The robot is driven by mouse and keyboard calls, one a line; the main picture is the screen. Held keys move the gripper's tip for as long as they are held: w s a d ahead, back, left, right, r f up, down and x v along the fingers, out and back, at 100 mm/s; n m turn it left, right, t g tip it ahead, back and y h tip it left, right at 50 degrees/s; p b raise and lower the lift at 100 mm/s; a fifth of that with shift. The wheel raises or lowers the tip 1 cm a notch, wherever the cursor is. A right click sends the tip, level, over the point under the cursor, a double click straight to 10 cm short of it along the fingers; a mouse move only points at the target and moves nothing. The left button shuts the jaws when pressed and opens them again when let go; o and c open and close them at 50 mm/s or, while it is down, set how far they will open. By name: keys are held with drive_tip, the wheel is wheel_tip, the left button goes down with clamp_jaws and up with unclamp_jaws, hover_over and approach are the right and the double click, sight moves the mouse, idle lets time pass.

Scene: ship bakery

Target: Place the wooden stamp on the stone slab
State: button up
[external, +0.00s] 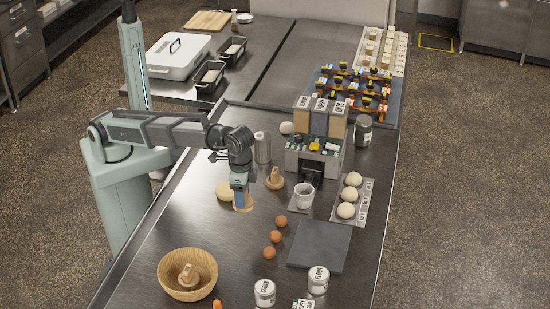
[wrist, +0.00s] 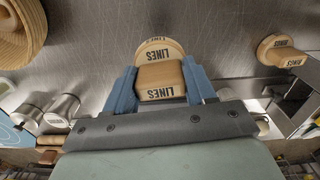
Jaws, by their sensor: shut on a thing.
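My gripper (external: 240,186) is shut on a wooden stamp (external: 243,206) over the left part of the steel counter. In the wrist view the stamp (wrist: 160,93) is marked LINES, and its block handle sits between the two blue fingers of my gripper (wrist: 160,82). Its round base points away from the wrist camera. I cannot tell whether the base touches the counter. The stone slab (external: 320,246), a flat dark grey square, lies bare to the right and nearer the front, apart from my gripper.
A second wooden stamp (external: 276,181), marked RINGS in the wrist view (wrist: 283,52), stands right of my gripper. Several brown eggs (external: 275,237) lie between my gripper and the slab. A wooden bowl (external: 170,283) stands front left. A white cup (external: 304,198) and dough tray (external: 363,205) lie behind the slab.

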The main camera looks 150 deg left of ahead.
drive_tip(key=w+a+r+m, duration=0.1)
drive_tip(key=w+a+r, duration=0.1)
drive_tip(key=w+a, duration=1.45)
drive_tip(key=shift+s+f, duration=0.15)
drive_tip(key=shift+f, duration=4.8)
drive_tip(key=shift+f, duration=0.1)
drive_tip(key=o, duration=1.1)
drive_tip(key=shift+c, duration=0.2)
wheel_tip(320, 180, up, 12)
